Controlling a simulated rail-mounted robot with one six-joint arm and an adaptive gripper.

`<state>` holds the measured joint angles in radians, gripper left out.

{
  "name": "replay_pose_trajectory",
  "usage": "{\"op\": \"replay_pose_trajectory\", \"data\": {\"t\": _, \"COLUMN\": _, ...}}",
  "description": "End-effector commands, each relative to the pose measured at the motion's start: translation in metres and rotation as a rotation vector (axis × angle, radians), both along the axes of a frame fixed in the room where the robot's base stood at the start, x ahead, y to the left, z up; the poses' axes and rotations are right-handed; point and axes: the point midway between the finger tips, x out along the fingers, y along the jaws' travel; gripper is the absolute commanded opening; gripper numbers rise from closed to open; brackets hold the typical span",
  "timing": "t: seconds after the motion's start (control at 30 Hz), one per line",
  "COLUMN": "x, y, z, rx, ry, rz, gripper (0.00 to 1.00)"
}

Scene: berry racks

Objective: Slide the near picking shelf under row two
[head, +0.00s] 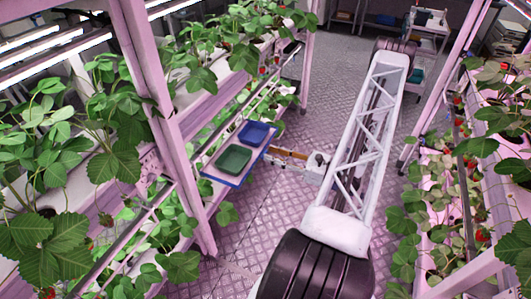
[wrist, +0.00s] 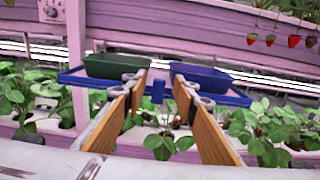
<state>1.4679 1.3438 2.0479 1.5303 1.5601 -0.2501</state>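The picking shelf (head: 221,180) is a light panel with a blue edge, jutting from the left rack into the aisle. It carries a green tray (head: 233,158) and a blue tray (head: 254,132). In the wrist view the shelf's blue front edge (wrist: 236,98) lies ahead, with the green tray (wrist: 112,67) left and the blue tray (wrist: 204,76) right. A small blue tab (wrist: 158,91) at the shelf's front shows between my fingers. My gripper (wrist: 157,82) is open, its wood-coloured fingers apart on either side of the tab. In the head view my gripper (head: 273,157) is at the shelf's aisle side.
Strawberry plants (head: 60,150) fill the left rack's rows, above and below the shelf. A pink upright post (head: 165,120) stands near the shelf. Another planted rack (head: 490,180) lines the right side. The patterned aisle floor (head: 325,85) is clear.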

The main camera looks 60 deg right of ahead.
Motion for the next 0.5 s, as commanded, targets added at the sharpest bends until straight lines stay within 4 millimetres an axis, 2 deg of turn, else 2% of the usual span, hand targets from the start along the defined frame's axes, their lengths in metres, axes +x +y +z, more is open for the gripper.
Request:
{"op": "replay_pose_trajectory", "data": {"t": 0.2, "x": 0.020, "y": 0.004, "z": 0.000, "rx": 0.000, "ry": 0.000, "rz": 0.002, "gripper": 0.26}}
{"op": "replay_pose_trajectory", "data": {"t": 0.5, "x": 0.034, "y": 0.005, "z": 0.000, "rx": 0.000, "ry": -0.001, "rz": 0.000, "gripper": 0.26}}
